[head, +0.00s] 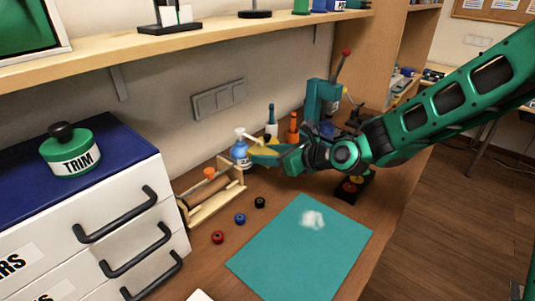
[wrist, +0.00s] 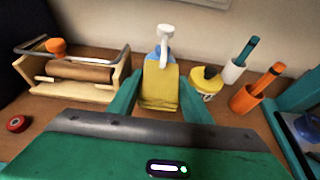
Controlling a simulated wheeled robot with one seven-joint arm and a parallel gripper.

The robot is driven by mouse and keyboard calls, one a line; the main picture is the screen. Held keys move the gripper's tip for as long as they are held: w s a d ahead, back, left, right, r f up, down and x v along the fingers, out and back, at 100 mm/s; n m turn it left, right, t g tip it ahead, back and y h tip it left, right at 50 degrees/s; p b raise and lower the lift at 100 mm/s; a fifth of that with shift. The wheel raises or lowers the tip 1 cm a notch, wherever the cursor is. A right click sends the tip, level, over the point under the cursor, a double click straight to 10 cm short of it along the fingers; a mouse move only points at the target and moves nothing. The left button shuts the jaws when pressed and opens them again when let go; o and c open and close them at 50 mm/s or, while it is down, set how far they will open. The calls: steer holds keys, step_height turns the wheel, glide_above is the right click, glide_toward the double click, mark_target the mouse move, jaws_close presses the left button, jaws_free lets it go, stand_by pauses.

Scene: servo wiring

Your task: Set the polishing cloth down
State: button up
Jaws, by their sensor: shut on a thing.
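The polishing cloth, a flat yellow piece (wrist: 159,88), is between the fingertips of my gripper (wrist: 160,95) in the wrist view. The fingers are shut on it, and it stands upright between them. In the head view my gripper (head: 262,154) is at the back of the bench, above the surface, just right of a blue bottle with a white pump (head: 240,152). That bottle is partly hidden behind the cloth in the wrist view.
A teal mat (head: 290,260) with a white crumpled piece (head: 312,219) lies in front. A wooden roll holder (head: 212,197) and small red, blue and black spools stand left. A yellow pot (wrist: 207,82) and orange holder (wrist: 248,97) stand right of the cloth.

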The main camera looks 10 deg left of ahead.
mark_target(269, 181)
steer(key=shift+f, duration=3.3)
steer(key=shift+d+f, duration=0.1)
steer(key=shift+f, duration=0.4)
steer(key=o, duration=1.1)
steer(key=v, duration=0.9)
steer(key=shift+w+d, duration=0.1)
steer(key=shift+d, duration=0.05)
steer(key=shift+s+d+r, duration=0.25)
steer(key=shift+s+d, duration=0.2)
steer(key=shift+d, duration=0.1)
